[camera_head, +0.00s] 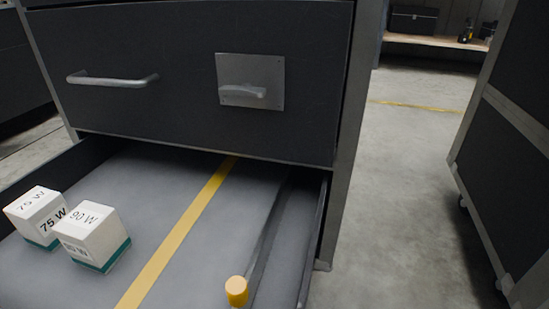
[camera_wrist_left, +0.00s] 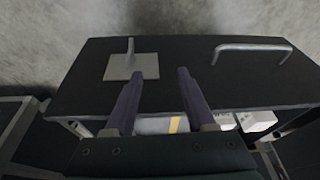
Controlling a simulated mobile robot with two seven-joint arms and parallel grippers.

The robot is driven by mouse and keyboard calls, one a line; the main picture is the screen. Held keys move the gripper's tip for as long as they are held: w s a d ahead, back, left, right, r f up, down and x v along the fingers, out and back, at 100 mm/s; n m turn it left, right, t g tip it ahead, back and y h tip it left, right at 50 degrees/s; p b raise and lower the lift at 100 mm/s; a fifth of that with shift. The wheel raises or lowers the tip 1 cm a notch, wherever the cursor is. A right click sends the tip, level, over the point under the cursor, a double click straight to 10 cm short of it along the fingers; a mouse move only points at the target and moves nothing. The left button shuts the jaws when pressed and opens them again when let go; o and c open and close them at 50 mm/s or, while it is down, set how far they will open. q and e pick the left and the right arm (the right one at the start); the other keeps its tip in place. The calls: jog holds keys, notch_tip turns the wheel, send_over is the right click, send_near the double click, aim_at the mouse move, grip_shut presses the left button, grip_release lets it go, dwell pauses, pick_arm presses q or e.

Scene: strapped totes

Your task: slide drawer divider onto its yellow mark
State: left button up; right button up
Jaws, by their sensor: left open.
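The drawer (camera_head: 195,276) stands open in the head view, with a grey floor. The yellow mark (camera_head: 184,228) is a straight stripe running along that floor from front to back. The divider (camera_head: 268,238) is a thin dark panel standing to the right of the stripe, apart from it and roughly lengthwise. A yellow knob (camera_head: 236,291) is at its near end. My left gripper (camera_wrist_left: 158,75) shows only in its wrist view, open with nothing between its fingers, in front of the upper drawer face. My right gripper is not in view.
Two white boxes with green bases, marked 75 W (camera_head: 38,215) and 90 W (camera_head: 90,236), sit left of the stripe. The closed upper drawer has a bar handle (camera_head: 112,80) and a latch plate (camera_head: 250,68). The floor between divider and stripe is clear.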

pick_arm(q)
jog(key=w+d+r+m+t+h+p, duration=0.1)
jog(key=w+d+r+p, duration=0.3)
jog(key=r+p, duration=0.45)
jog(key=m+t+h+p, duration=0.2)
jog(key=t+h+p, duration=0.1)
jog(key=p, duration=0.2)
send_near(234, 285)
jog(key=b+x, duration=0.7)
jog(key=x, duration=0.2)
jog(key=shift+s+f, duration=0.1)
jog(key=shift+s, duration=0.05)
jog(key=shift+w+d+f+b, duration=0.2)
jog(key=shift+w+f+b, duration=0.15)
jog(key=shift+w+b, duration=0.15)
grip_shut()
